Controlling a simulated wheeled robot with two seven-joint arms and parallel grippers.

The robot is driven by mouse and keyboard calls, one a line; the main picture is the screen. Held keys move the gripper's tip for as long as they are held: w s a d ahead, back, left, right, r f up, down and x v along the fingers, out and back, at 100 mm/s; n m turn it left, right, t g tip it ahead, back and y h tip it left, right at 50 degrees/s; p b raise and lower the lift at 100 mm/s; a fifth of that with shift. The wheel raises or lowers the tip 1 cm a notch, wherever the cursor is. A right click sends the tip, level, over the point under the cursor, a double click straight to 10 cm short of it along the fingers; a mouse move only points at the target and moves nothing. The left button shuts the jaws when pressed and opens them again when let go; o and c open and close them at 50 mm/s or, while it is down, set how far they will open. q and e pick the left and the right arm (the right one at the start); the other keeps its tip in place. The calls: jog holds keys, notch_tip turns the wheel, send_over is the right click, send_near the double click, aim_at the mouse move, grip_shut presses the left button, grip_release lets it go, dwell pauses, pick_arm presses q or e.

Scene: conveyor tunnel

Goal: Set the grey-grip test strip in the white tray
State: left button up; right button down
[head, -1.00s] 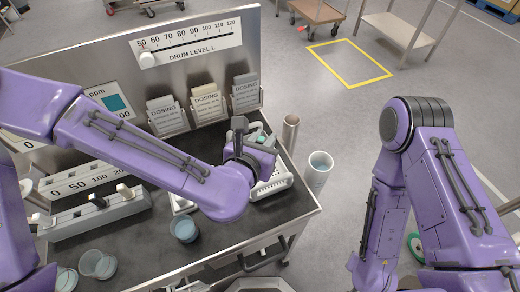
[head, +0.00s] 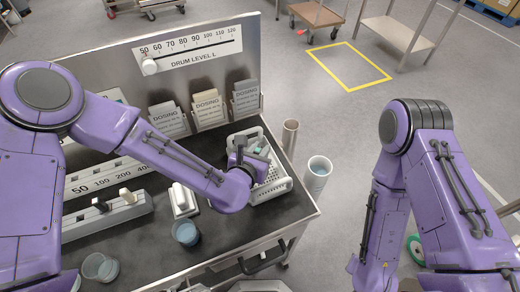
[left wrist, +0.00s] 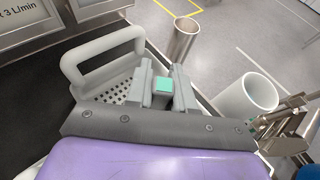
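My left gripper (head: 250,152) is over the white perforated tray (head: 274,190) at the right end of the bench; the tray and its looped handle also show in the left wrist view (left wrist: 97,60). The fingers (left wrist: 162,88) close on a small grey piece with a green top (left wrist: 163,84), which looks like the grey-grip test strip. Its lower part is hidden, so I cannot tell whether it touches the tray. My right arm is at the right, its gripper outside the picture.
A grey rack (head: 112,215) with black and white grips stands at left. A white block (head: 183,200), a blue cup (head: 186,232) and a clear cup (head: 100,267) are on the bench. A metal cylinder (head: 290,137) and a white cup (head: 317,175) stand beyond the right edge.

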pick_arm(q)
jog(key=o, duration=0.4)
jog(key=shift+r+p, duration=0.25)
jog(key=shift+p, duration=0.1)
jog(key=p+v, duration=0.4)
jog(key=v, duration=0.8)
jog(key=shift+d, duration=0.1)
